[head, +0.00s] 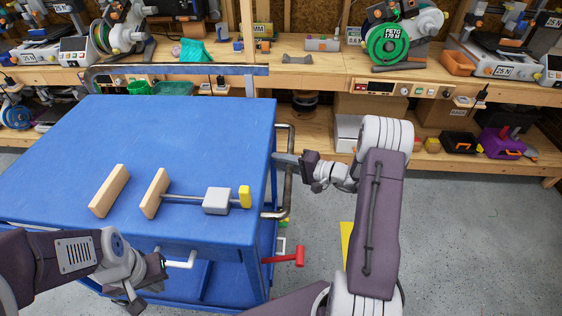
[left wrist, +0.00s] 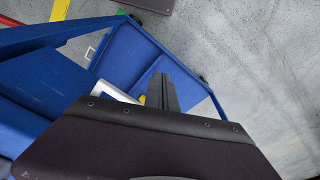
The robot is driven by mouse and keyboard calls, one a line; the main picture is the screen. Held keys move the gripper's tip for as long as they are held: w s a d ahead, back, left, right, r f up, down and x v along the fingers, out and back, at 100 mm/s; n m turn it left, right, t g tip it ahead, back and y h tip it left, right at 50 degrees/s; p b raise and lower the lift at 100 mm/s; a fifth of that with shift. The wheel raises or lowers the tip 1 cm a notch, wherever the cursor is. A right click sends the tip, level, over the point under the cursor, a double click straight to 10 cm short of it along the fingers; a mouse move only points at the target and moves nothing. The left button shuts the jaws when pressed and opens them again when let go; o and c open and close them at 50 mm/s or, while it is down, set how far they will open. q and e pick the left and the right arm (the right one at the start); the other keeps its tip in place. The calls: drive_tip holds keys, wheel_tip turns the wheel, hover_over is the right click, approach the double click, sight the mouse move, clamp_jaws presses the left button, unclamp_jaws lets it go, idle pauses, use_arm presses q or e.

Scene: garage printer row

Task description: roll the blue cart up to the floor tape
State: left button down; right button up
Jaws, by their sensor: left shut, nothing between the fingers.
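The blue cart (head: 130,130) fills the left of the head view; its blue tray also shows in the left wrist view (left wrist: 125,60). A metal handle (head: 289,190) runs along its right side. My right gripper (head: 287,159) is at this handle, its fingers across the bar; whether they are closed on it is unclear. My left gripper (head: 135,303) is shut and empty by the cart's near side, below a white lever (head: 181,262). Its fingers show in the left wrist view (left wrist: 161,95). Yellow floor tape (head: 347,240) shows right of the cart, partly hidden by my right arm.
Two wooden blocks and a metal rod with a grey block (head: 217,201) and yellow end lie on the cart top. A red lever (head: 298,257) sticks out at the cart's right. A wooden workbench (head: 330,72) with printers spans the back. Grey floor (head: 460,230) is clear at right.

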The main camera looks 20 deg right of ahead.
clamp_jaws()
idle(1.2)
